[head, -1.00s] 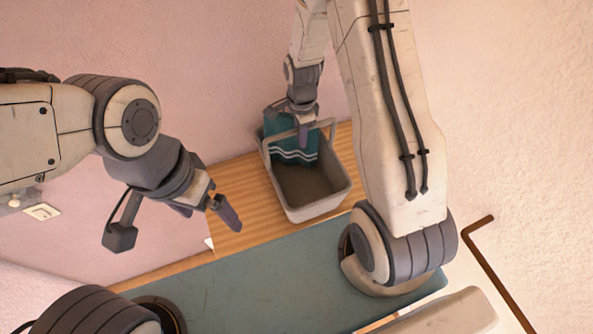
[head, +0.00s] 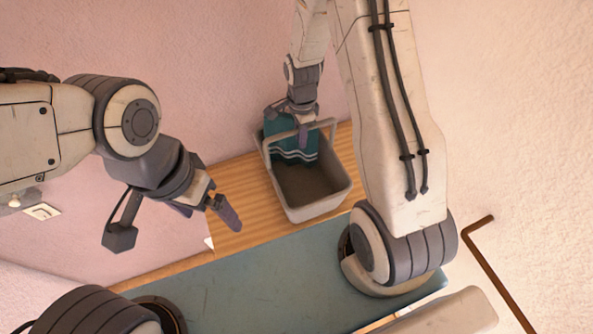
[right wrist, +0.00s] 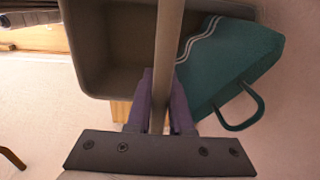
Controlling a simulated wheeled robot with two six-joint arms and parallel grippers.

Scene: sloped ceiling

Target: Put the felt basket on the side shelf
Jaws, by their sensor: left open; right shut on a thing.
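The grey basket (head: 318,205), which I take for the felt basket, has a raised handle and appears over the striped wooden surface (head: 245,195) by the wall. I cannot tell whether it rests there or hangs just above. My right gripper (head: 303,128) is shut on its handle; the right wrist view shows the handle bar (right wrist: 168,45) between the fingers (right wrist: 160,90). A teal bag (head: 290,148) with white stripes sits partly inside the basket, and its loop shows in the wrist view (right wrist: 245,118). My left gripper (head: 207,207) is open and empty, left of the basket.
A blue-green top (head: 260,275) lies in front of the wooden surface. A brown bent rod (head: 490,260) is at the right. Pink wall (head: 200,60) stands behind, with a socket (head: 41,212) at the left. The wood left of the basket is bare.

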